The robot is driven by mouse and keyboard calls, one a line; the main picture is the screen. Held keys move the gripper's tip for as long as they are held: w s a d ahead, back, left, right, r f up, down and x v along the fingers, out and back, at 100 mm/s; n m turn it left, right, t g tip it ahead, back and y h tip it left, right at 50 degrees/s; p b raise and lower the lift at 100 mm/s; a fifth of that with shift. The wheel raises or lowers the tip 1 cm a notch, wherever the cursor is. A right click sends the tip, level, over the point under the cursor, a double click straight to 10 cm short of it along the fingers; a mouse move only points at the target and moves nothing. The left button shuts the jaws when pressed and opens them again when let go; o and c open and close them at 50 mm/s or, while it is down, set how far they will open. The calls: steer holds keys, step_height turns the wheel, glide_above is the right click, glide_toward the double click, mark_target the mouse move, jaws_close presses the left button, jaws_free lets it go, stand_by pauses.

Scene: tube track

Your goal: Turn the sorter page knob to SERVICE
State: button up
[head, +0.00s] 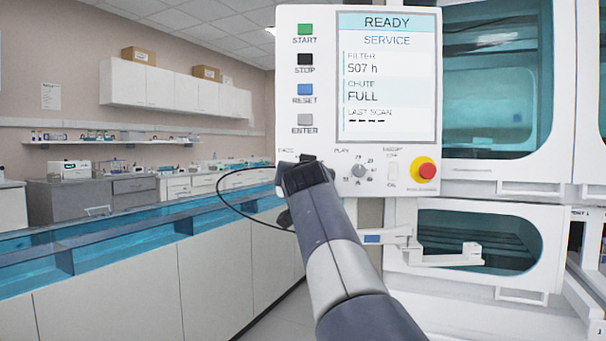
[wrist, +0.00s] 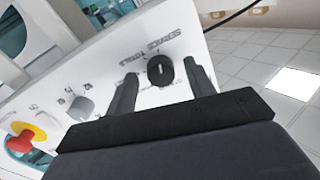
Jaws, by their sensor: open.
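The control panel (head: 386,100) has a bright screen (head: 387,78) that reads READY, then SERVICE, FILTER 507 h and CHUTE FULL. The black page knob (wrist: 160,72) shows in the wrist view with a white pointer line, below lettering that includes SERVICE and TOTALS. My gripper (wrist: 162,64) is open, with one finger on each side of this knob. I cannot tell whether the fingers touch it. In the head view my gripper (head: 303,160) is at the panel's lower left and hides the page knob.
A grey play knob (head: 358,171) and a red stop button on yellow (head: 424,171) sit to the right on the panel. START, STOP, RESET and ENTER buttons line the screen's left. A white cabinet (head: 492,187) stands right; a long counter (head: 130,270) runs left.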

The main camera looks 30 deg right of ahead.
steer(key=v, duration=1)
steer(key=shift+s+a+b, duration=0.15)
steer(key=shift+s+b, duration=0.15)
steer(key=shift+w, duration=0.15)
steer(key=x, duration=1)
steer(key=shift+w+d+p, duration=0.2)
steer(key=shift+w+p, duration=0.05)
steer(key=shift+p, duration=0.15)
steer(key=shift+s+a, duration=0.1)
